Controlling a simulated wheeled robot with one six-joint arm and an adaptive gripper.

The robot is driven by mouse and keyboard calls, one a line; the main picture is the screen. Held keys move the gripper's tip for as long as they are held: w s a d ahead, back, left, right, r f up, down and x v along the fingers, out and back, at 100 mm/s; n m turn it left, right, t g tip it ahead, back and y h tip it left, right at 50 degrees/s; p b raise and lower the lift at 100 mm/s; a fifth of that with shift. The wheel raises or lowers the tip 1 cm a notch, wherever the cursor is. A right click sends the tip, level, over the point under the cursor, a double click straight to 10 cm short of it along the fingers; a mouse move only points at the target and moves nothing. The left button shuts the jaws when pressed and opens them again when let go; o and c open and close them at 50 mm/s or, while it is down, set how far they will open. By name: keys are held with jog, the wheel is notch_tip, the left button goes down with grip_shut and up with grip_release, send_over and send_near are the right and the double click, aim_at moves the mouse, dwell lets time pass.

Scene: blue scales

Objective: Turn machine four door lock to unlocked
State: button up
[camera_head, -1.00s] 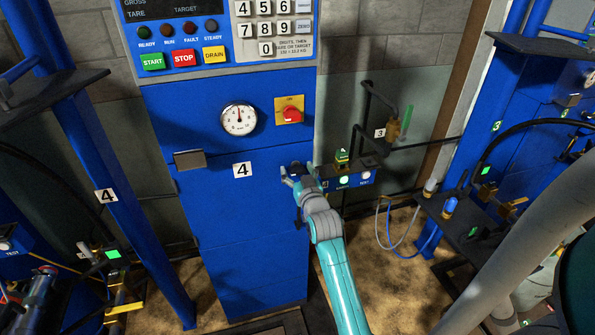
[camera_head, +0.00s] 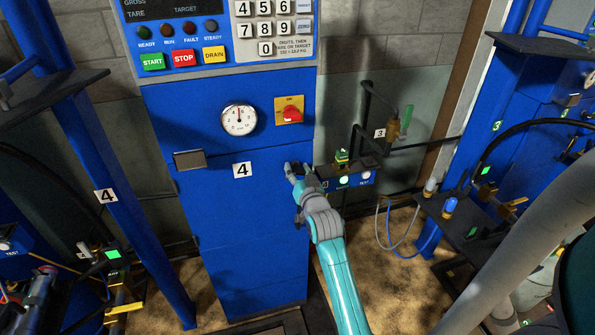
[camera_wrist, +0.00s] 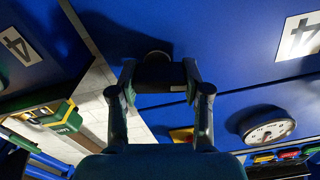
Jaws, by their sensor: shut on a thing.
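The blue cabinet of machine four (camera_head: 240,215) carries a "4" plate (camera_head: 242,170) on its front. My gripper (camera_head: 298,168) is at the right edge of this front, right of the plate. In the wrist view, my gripper (camera_wrist: 158,82) is shut on a dark, rounded door lock knob (camera_wrist: 155,70), which sits between the fingertips against the blue panel. I cannot read whether the lock is at locked or unlocked.
A round gauge (camera_head: 239,119) and a red rotary switch on a yellow plate (camera_head: 289,110) are above my gripper. A small box with lit buttons (camera_head: 352,178) is close on its right. A grey handle (camera_head: 189,159) is at the left edge.

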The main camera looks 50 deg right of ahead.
jog(key=m, duration=0.7)
jog(key=shift+s+d, duration=0.1)
jog(key=m, duration=0.4)
jog(key=shift+s+d+f+m, duration=0.1)
jog(key=shift+m, duration=1.9)
jog(key=o, duration=1.2)
jog(key=shift+c, duration=0.2)
jog(key=v, duration=1.2)
